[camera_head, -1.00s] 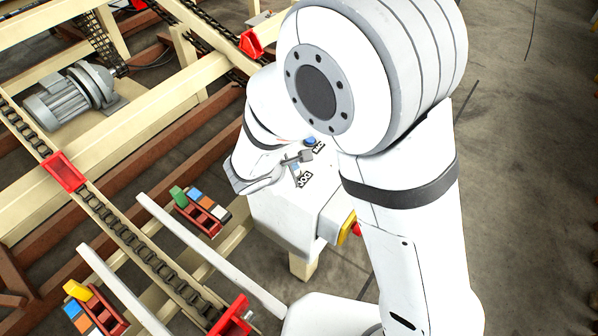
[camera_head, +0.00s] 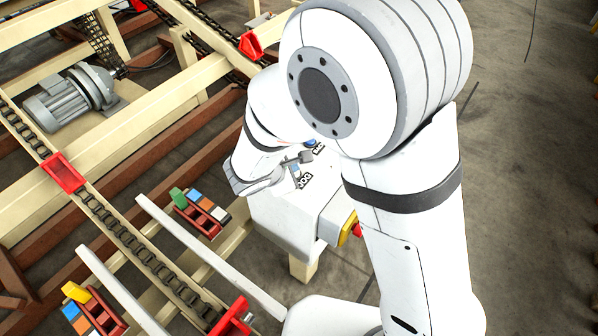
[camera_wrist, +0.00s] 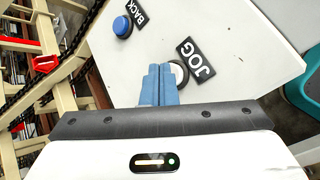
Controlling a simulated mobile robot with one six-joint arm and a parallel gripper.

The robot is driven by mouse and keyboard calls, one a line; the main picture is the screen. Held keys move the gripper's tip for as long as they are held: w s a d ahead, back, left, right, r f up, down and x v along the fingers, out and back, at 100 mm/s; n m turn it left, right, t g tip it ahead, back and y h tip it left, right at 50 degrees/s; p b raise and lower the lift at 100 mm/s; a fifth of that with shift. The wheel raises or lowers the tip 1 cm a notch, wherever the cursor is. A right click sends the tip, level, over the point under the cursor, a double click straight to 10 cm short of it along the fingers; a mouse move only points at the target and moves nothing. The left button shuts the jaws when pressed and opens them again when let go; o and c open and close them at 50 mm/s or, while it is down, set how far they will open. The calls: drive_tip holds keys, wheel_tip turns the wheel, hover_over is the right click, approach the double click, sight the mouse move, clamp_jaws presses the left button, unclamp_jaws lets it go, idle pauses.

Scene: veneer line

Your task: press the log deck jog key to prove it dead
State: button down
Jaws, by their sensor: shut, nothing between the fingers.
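The white control box (camera_head: 285,215) stands at the middle of the head view, under my arm. Its top carries a JOG label (camera_head: 304,181), which also shows in the wrist view (camera_wrist: 195,61). Beside that label is the round jog key (camera_wrist: 181,72) with a dark ring, partly hidden behind my fingers. My gripper (camera_wrist: 160,66) is shut and empty, its blue fingertips at the left side of the key. I cannot tell whether they touch it. In the head view my gripper (camera_head: 296,170) is low over the box top, beside the JOG label.
A blue button (camera_wrist: 122,26) with a BACK label (camera_wrist: 138,12) sits on the same panel. A red button on a yellow plate (camera_head: 348,228) is on the box's side. Chain conveyor rails (camera_head: 135,245) and a grey motor (camera_head: 70,98) lie left. Floor at right is clear.

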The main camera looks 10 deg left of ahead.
drive_tip(key=shift+r, duration=0.65)
drive_tip(key=shift+r+p, duration=0.1)
drive_tip(key=shift+p, duration=0.2)
drive_tip(key=shift+r+p, duration=1.65)
drive_tip(key=shift+r, duration=0.8)
